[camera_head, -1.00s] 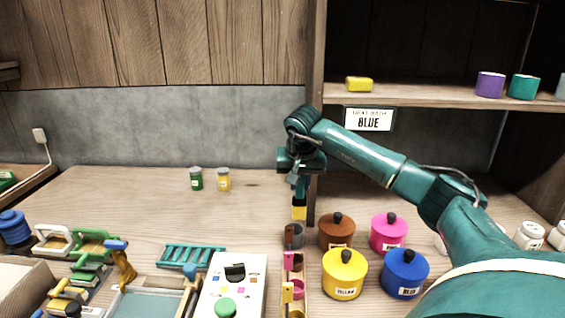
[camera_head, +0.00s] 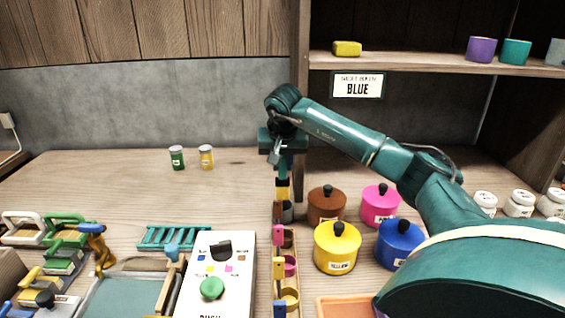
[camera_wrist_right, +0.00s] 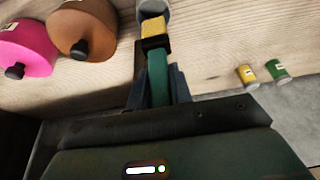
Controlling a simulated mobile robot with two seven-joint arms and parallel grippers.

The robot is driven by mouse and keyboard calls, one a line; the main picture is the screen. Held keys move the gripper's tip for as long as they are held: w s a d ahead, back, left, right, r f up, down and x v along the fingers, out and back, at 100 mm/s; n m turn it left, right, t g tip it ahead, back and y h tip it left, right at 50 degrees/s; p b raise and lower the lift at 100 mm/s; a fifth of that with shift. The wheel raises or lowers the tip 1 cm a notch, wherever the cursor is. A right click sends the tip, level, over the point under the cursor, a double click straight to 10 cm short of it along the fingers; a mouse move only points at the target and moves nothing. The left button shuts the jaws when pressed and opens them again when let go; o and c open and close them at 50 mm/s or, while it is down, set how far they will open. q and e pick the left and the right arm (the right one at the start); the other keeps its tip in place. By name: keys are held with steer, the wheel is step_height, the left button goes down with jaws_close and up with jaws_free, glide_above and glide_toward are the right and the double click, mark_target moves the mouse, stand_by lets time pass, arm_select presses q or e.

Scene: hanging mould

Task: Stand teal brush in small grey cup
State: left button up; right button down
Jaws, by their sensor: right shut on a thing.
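The teal brush, with a dark band and a yellow tip (camera_head: 282,190), hangs tip down from my right gripper (camera_head: 283,165). In the right wrist view its teal handle (camera_wrist_right: 158,78) lies between the shut fingers. The small grey cup (camera_head: 288,213) stands at the back end of the narrow row of small cups. It is partly hidden by the brush and a brown tag. In the right wrist view the yellow tip overlaps the cup (camera_wrist_right: 152,7) at the top edge. I cannot tell whether the tip is inside the rim. My left gripper is out of view.
Brown (camera_head: 326,207), pink (camera_head: 379,206), yellow (camera_head: 336,250) and blue (camera_head: 399,245) lidded pots stand close on the right. A white control box (camera_head: 220,275) is at front left. Green (camera_head: 177,159) and yellow (camera_head: 206,158) jars stand behind.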

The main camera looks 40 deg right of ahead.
mark_target(282, 176)
steer(key=shift+f+b, duration=0.35)
steer(key=shift+f, duration=0.45)
steer(key=shift+f+b, duration=0.45)
steer(key=shift+f, duration=0.9)
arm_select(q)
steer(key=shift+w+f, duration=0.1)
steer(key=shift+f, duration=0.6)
arm_select(e)
steer(key=shift+f, duration=0.55)
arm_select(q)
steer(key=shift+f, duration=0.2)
arm_select(e)
steer(key=c, duration=1.2)
jaws_free()
steer(key=shift+o, duration=0.2)
